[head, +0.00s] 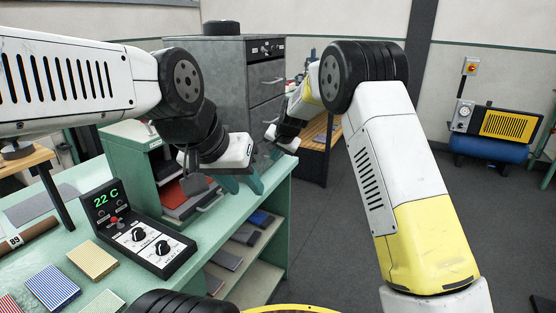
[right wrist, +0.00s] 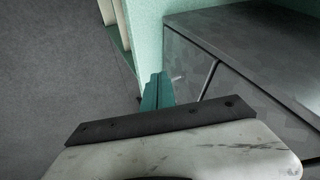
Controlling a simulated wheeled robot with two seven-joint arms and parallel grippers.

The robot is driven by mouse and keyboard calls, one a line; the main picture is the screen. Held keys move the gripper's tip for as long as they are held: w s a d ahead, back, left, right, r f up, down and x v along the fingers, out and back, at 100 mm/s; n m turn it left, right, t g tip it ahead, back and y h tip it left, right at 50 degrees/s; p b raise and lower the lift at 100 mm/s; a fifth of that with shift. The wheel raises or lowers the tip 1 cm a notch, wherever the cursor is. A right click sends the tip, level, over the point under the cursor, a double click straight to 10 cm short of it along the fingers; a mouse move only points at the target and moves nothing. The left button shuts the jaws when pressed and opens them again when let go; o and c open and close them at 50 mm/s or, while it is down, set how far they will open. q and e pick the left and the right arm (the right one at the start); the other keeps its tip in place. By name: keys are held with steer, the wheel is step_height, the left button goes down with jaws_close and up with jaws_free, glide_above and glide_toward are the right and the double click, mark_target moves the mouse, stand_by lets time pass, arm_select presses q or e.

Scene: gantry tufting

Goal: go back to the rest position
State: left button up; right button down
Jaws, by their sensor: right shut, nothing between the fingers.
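My right gripper (head: 273,140) is farther back, past the bench's far right corner and in front of the grey cabinet. In the right wrist view its teal fingers (right wrist: 157,92) are together and empty. They point toward a narrow gap between a pale green panel and a grey box-like surface; I cannot tell whether they touch either.
The green bench (head: 215,265) carries a control box (head: 135,232) reading 22 C and several striped blocks (head: 92,259). A green shelf unit (head: 125,160) stands on it. Behind are a grey cabinet (head: 225,75) and a wooden bench (head: 318,140). A blue compressor (head: 490,147) stands right. Floor at right is clear.

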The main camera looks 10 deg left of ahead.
steer(key=s+d+r+n, duration=0.1)
steer(key=s+d+r, duration=1.7)
steer(key=s+d, duration=0.25)
steer(key=s+d+f+n+h, duration=0.1)
steer(key=s+d, duration=0.4)
steer(key=s, duration=0.6)
steer(key=s+d+f+h, duration=0.1)
steer(key=s+d, duration=0.3)
steer(key=s, duration=0.7)
steer(key=shift+d+f+n, duration=0.4)
steer(key=shift+f, duration=0.05)
